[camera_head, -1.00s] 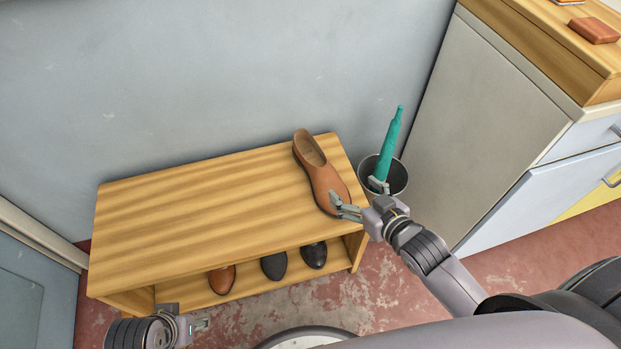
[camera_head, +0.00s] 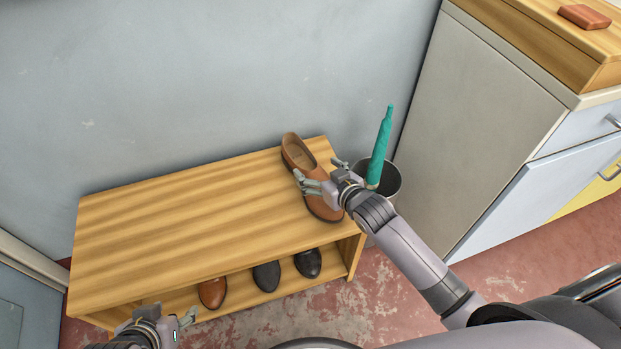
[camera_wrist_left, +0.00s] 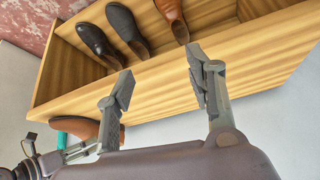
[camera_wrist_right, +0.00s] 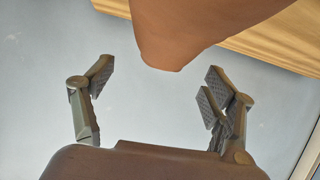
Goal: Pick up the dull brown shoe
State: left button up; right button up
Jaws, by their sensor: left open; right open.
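A dull brown shoe (camera_head: 325,208) lies on top of the wooden bench at its right end, heel toward the wall. My right gripper (camera_head: 318,175) is open over its middle, covering part of it. In the right wrist view the shoe (camera_wrist_right: 185,28) shows at the top, between and beyond the open fingers (camera_wrist_right: 158,75); contact cannot be told. My left gripper (camera_head: 172,312) is open and empty, low in front of the bench's left part. The left wrist view shows its fingers (camera_wrist_left: 160,65) apart, with part of the dull brown shoe (camera_wrist_left: 82,128) at the left.
The wooden bench (camera_head: 180,215) has a lower shelf with a glossier brown shoe (camera_head: 213,292) and two dark shoes (camera_head: 267,275). A bin (camera_head: 391,182) with a teal umbrella (camera_head: 380,145) stands right of the bench, close to my right arm. A cabinet (camera_head: 490,130) is farther right.

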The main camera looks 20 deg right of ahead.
aim_at(312, 165)
jog(key=b+x, duration=0.1)
jog(key=x, duration=0.2)
jog(key=shift+a, duration=0.15)
jog(key=shift+w+a+f, duration=0.1)
jog(key=shift+w, duration=0.15)
pick_arm(q)
jog(key=w+d+r+t+h, duration=0.1)
jog(key=w+d+r+t, duration=0.1)
jog(key=w, duration=0.4)
jog(key=shift+w+d+r+t, duration=0.15)
jog(key=shift+w+r+t, duration=0.2)
jog(key=shift+r+t, duration=0.65)
jog(key=shift+f, duration=0.1)
pick_arm(e)
jog(key=shift+c, duration=0.3)
jog(key=c, duration=1.6)
jog(key=shift+c, duration=0.3)
pick_arm(q)
jog(key=shift+s, duration=0.1)
